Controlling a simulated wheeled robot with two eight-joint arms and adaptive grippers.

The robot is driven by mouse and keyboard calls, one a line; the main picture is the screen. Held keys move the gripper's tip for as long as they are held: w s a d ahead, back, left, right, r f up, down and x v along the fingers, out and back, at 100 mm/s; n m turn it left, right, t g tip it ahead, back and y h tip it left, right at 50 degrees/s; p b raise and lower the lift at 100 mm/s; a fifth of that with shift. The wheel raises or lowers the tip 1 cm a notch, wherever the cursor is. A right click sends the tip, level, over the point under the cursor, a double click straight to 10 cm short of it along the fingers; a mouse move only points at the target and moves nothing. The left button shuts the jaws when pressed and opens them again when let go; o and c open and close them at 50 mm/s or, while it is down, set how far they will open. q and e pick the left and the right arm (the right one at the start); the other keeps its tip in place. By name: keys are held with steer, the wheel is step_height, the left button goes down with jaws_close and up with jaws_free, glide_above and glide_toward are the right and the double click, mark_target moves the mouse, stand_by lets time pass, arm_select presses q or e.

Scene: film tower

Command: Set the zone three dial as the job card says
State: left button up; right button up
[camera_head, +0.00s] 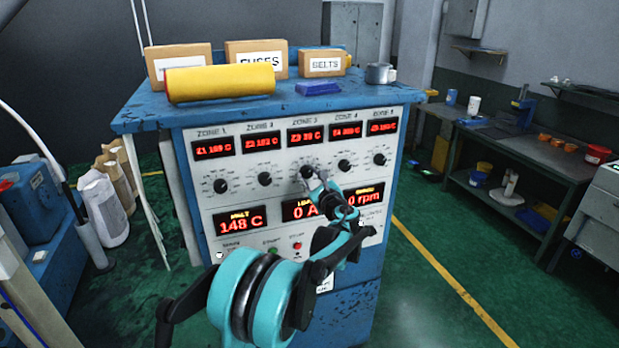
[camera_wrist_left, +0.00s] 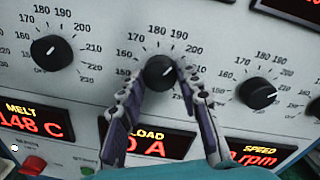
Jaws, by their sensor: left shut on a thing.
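The zone three dial (camera_head: 307,171) is a black knob in the middle of the dial row on the white control panel (camera_head: 220,195). My left gripper (camera_head: 314,181) reaches it from below and is shut on it. In the left wrist view the two fingers (camera_wrist_left: 162,82) hold the knob (camera_wrist_left: 159,71) from either side, with scale numbers from 160 to 200 readable around it. The red zone three display (camera_head: 307,135) is above the dial, its digits too blurred to read surely. I cannot make out a readable job card. My right gripper is out of view.
Neighbouring dials (camera_head: 264,179) (camera_head: 344,166) sit close on both sides. Below are the melt display (camera_head: 240,221), reading 148 C, and a red button (camera_head: 297,246). Boxes, a yellow roll (camera_head: 220,83) and a mug (camera_head: 380,73) stand on the cabinet top. A workbench (camera_head: 530,145) is at right.

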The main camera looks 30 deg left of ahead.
arm_select(q)
steer(key=shift+m, duration=1.1)
steer(key=shift+f, duration=0.1)
steer(key=o, duration=1.2)
steer(key=shift+c, duration=0.2)
steer(key=v, duration=1.2)
steer(key=shift+s, duration=0.1)
